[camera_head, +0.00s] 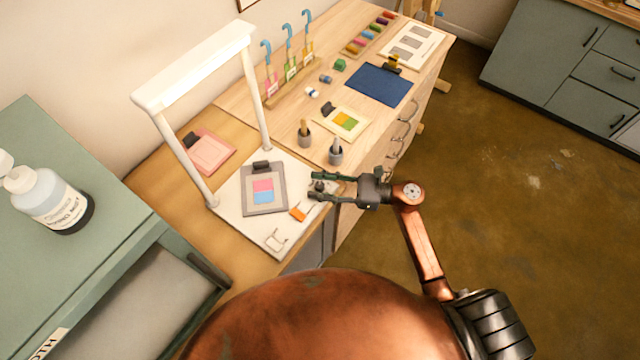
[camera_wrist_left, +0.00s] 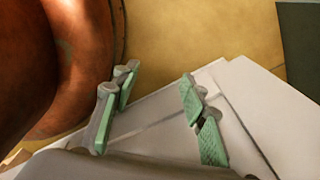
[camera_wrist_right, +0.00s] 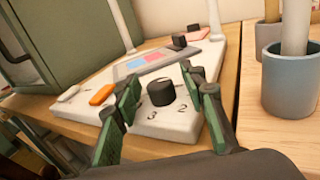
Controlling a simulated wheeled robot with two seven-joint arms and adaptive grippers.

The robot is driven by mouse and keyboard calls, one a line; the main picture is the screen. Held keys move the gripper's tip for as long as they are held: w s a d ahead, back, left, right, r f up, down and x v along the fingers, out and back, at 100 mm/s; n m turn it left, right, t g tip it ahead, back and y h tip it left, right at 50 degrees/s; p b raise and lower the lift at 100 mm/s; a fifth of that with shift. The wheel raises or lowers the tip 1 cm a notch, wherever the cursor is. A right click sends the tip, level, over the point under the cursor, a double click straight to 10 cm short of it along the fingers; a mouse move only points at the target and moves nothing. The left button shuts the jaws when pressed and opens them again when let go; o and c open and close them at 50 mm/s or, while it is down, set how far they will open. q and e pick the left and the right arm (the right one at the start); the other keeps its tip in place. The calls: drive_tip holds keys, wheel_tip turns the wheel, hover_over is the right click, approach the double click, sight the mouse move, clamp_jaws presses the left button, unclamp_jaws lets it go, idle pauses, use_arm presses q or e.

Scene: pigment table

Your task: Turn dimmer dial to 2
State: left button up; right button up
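The black dimmer dial (camera_wrist_right: 161,92) stands on the white base (camera_wrist_right: 180,126) of the lamp stand, with the printed numerals 3 and 2 on its near side. In the head view the dial (camera_head: 320,186) is partly hidden by my right gripper (camera_head: 314,188). In the right wrist view the fingers of my right gripper (camera_wrist_right: 165,100) are apart, one on each side of the dial, with gaps visible. The dial's setting is too small to tell. My left gripper (camera_wrist_left: 155,105) is open and empty in the left wrist view, out of the head view.
An orange switch (camera_head: 298,212) and a clipped colour card (camera_head: 264,188) lie on the base. Two grey cups (camera_head: 336,154) stand nearby on the wooden table. The lamp's white posts (camera_head: 256,100) rise at the back. A green cabinet (camera_head: 60,270) with bottles is at left.

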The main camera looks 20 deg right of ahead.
drive_tip(key=c, duration=0.4)
clamp_jaws()
use_arm(q)
drive_tip(key=shift+w, duration=0.45)
use_arm(e)
drive_tip(key=shift+m+t+h, duration=0.3)
drive_tip(key=shift+t, duration=0.1)
